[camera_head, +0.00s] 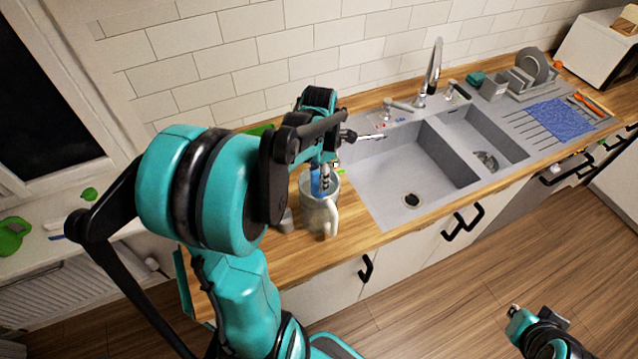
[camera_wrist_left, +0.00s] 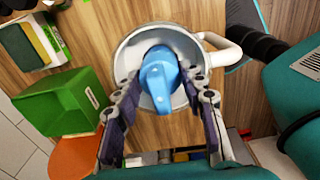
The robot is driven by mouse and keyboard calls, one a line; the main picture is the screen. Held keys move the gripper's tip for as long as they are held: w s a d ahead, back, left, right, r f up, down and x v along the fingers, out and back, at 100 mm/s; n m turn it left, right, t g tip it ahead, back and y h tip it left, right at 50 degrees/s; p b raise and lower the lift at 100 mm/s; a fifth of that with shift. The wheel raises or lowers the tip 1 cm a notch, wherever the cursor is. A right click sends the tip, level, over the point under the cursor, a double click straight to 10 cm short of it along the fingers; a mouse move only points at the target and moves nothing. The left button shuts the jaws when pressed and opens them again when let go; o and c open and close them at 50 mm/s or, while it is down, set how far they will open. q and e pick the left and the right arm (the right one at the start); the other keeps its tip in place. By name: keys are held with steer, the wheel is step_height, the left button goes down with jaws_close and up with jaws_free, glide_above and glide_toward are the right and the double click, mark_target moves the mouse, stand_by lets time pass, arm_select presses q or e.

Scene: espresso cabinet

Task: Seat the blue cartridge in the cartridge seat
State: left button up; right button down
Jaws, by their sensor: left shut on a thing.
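The blue cartridge (camera_wrist_left: 158,80) is between the fingers of my left gripper (camera_wrist_left: 162,88), which is shut on it. In the head view the cartridge (camera_head: 316,183) shows as a small blue patch under my left gripper (camera_head: 324,180). Directly below is a grey, round, open-topped vessel (camera_head: 318,214) with a pale handle; its rim (camera_wrist_left: 128,52) surrounds the cartridge in the wrist view. I cannot tell whether this vessel is the cartridge seat, or whether the cartridge touches it. My right gripper (camera_head: 535,314) is at the lower right, over the floor, away from the counter.
A small grey item (camera_head: 284,221) stands beside the vessel. In the wrist view a green box (camera_wrist_left: 62,102), an orange item (camera_wrist_left: 75,157) and a sponge (camera_wrist_left: 22,45) lie to the left. The sink (camera_head: 405,180) is right of the vessel. Wooden counter is bare in front.

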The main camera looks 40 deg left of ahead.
arm_select(q)
steer(key=shift+f, duration=1.4)
steer(key=shift+f+b, duration=0.2)
steer(key=shift+b, duration=0.2)
steer(key=o, duration=1)
steer(key=shift+o, duration=0.2)
steer(key=shift+r, duration=0.1)
